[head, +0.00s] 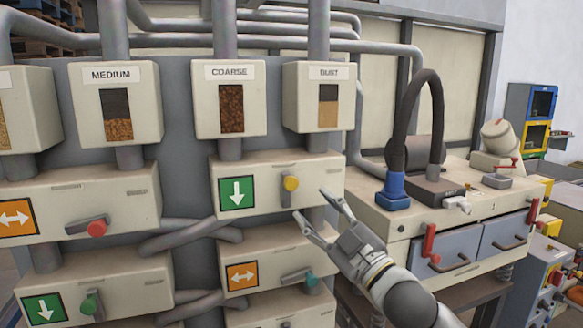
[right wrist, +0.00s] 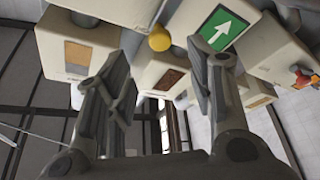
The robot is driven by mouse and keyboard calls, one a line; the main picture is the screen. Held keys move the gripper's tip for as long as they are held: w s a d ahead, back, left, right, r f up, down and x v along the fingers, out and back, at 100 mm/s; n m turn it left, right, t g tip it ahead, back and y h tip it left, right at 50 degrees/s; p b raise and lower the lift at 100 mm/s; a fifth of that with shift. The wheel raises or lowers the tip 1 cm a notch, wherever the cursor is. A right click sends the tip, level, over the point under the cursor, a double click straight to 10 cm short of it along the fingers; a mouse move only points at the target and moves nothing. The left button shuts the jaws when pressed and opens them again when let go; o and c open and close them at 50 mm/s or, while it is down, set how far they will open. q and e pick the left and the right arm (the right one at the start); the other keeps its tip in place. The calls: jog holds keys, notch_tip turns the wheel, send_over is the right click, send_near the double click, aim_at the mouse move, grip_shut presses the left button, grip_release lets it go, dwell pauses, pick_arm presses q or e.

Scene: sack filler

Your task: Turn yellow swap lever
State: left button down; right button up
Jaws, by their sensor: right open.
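The yellow swap lever (head: 291,183) is on the front of the cream box below the COARSE and DUST hoppers, right of a green sign with a white down arrow (head: 238,193). In the right wrist view the yellow lever end (right wrist: 160,38) shows beyond and between the open fingers (right wrist: 155,75). My left gripper is not in view.
A red lever (head: 96,228) and two green levers, one lower left (head: 89,304) and one teal (head: 311,280), sit on neighbouring boxes. Grey pipes run between the boxes. A bench with drawers (head: 446,256) and a black hose (head: 434,110) stands at the right.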

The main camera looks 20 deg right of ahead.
aim_at(292, 184)
jog(key=p+x, duration=0.4)
jog(key=x, duration=0.5)
jog(key=shift+w+a+r, duration=0.1)
jog(key=shift+r, duration=0.15)
jog(key=shift+w+a, duration=0.15)
jog(key=shift+w, duration=0.3)
jog(key=shift+c, duration=0.5)
jog(key=shift+r, duration=0.1)
grip_shut()
